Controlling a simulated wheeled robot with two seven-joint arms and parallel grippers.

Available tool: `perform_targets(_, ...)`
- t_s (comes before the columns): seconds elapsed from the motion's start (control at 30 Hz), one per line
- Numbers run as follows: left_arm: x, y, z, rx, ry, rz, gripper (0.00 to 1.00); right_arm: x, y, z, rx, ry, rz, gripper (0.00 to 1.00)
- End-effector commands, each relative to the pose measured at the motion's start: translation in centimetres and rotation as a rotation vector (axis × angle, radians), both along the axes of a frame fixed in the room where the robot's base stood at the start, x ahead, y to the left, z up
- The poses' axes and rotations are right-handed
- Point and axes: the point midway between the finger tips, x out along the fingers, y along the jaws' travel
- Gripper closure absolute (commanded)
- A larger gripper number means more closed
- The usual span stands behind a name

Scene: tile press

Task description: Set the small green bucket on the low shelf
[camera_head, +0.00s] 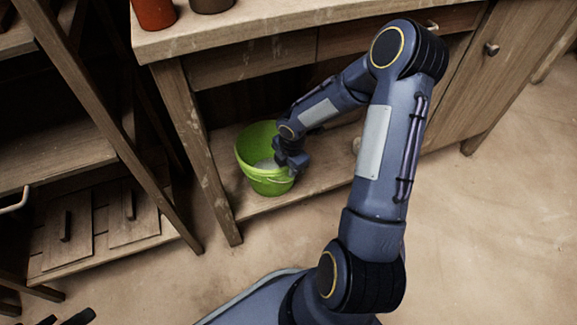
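The small green bucket (266,181) is at the low shelf (318,178) under the workbench, near its left front leg. It looks roughly upright, with something pale inside. I cannot tell whether its base rests on the boards. My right gripper (291,160) is at the right side of the bucket's rim, overlapping it. Its fingertips are too small and hidden to show whether they are closed on the rim. Two dark tips at the bottom left edge may be my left gripper (64,319); the rest is cut off.
The workbench top (240,28) overhangs the shelf, with an orange pot (153,13) and a dark pot (211,4) on it. A wooden rack (60,150) stands at left. A closed cupboard (490,80) is at right. The shelf right of the bucket is partly hidden by my arm.

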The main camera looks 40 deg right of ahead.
Motion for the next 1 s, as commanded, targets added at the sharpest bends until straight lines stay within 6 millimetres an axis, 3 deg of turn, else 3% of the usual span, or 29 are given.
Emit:
perform_targets(0.3,0.0,0.0,3.3,0.0,0.0,0.0,0.68,-0.5,-0.1,5.5,-0.001,-0.003,-0.001,0.76)
perform_targets(0.57,0.0,0.0,4.3,0.0,0.0,0.0,0.68,-1.0,0.0,8.4,-0.003,-0.006,-0.03,0.76)
perform_targets(0.67,0.0,0.0,4.3,0.0,0.0,0.0,0.68,-1.8,0.1,10.9,-0.006,-0.02,-0.14,0.76)
perform_targets(0.77,0.0,0.0,4.3,0.0,0.0,0.0,0.68,-3.4,0.7,14.7,0.006,-0.052,-0.337,0.76)
perform_targets(0.9,0.0,0.0,4.2,0.0,0.0,0.0,0.68,-7.4,2.7,20.6,0.098,-0.112,-0.721,0.76)
perform_targets(1.0,0.0,0.0,4.2,0.0,0.0,0.0,0.68,-10.8,4.7,23.7,0.221,-0.139,-0.999,0.76)
